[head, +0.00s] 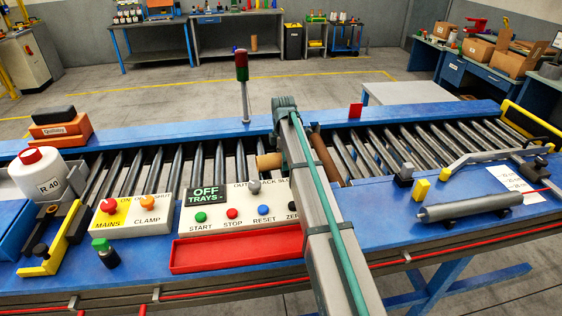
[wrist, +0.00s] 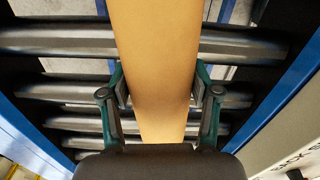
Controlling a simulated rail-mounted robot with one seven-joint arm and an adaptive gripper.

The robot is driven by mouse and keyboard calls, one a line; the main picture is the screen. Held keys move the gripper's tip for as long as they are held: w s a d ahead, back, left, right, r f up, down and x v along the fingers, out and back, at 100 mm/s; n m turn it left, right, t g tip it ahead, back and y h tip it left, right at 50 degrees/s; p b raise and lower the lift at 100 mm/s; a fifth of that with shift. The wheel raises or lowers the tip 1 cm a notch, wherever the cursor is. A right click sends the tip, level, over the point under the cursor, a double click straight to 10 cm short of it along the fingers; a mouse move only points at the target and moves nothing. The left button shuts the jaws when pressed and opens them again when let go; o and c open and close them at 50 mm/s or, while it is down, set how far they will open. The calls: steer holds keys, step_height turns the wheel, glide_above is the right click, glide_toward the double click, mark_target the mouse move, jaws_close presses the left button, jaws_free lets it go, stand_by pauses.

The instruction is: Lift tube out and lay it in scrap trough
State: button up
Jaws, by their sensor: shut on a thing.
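A tan cardboard tube (wrist: 155,40) runs lengthwise through the wrist view. My gripper (wrist: 160,84) is shut on it, one green-sided finger pressed to each side. In the wrist view the tube lies across the line of the dark rollers below it; its height over them is hard to tell. In the head view a tan tube end (head: 268,161) shows over the rollers, left of my arm, which hides the gripper and the rest. A shallow red trough (head: 235,253) lies on the front of the blue frame, left of my arm, and looks empty.
A roller conveyor (head: 400,150) with blue rails runs across. A button panel (head: 235,208) stands between rollers and trough. A signal lamp (head: 242,66) rises behind. A brown bar (head: 324,155) lies right of my arm. A grey cylinder (head: 468,205) rests in front at right.

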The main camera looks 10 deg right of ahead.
steer(key=shift+r, duration=0.1)
steer(key=shift+r, duration=0.4)
step_height(320, 180, up, 2)
steer(key=shift+r+b, duration=0.1)
steer(key=shift+b, duration=0.5)
steer(key=s+d+r+b, duration=0.2)
steer(key=s+r+b, duration=0.2)
steer(key=s+r, duration=0.5)
steer(key=s, duration=0.5)
steer(key=shift+r+b, duration=0.4)
